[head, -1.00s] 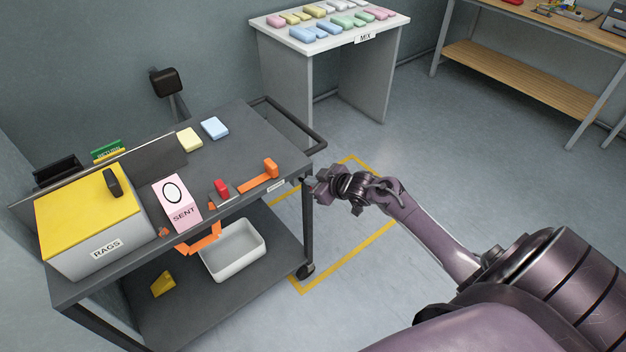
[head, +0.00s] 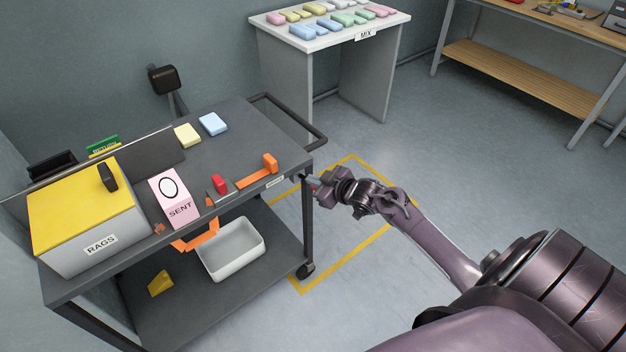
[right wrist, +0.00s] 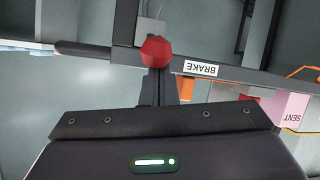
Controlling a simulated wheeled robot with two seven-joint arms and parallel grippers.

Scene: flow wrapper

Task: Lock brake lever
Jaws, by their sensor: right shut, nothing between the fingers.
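The brake lever's red knob (right wrist: 158,52) shows in the right wrist view, beside the upside-down BRAKE label (right wrist: 200,68) on the cart's edge. My right gripper (right wrist: 160,88) is shut and empty, its fingertips right at the knob; I cannot tell whether they touch. In the head view my right gripper (head: 314,183) is at the near right corner of the grey cart (head: 240,150), by the small label (head: 275,181). I cannot make out the knob there. My left gripper is not in view.
On the cart stand a yellow-topped RAGS box (head: 100,245), a pink SENT box (head: 180,210), a red piece (head: 220,183) and an orange bracket (head: 256,178). A white bin (head: 232,262) is on the lower shelf. Floor right of the cart is clear.

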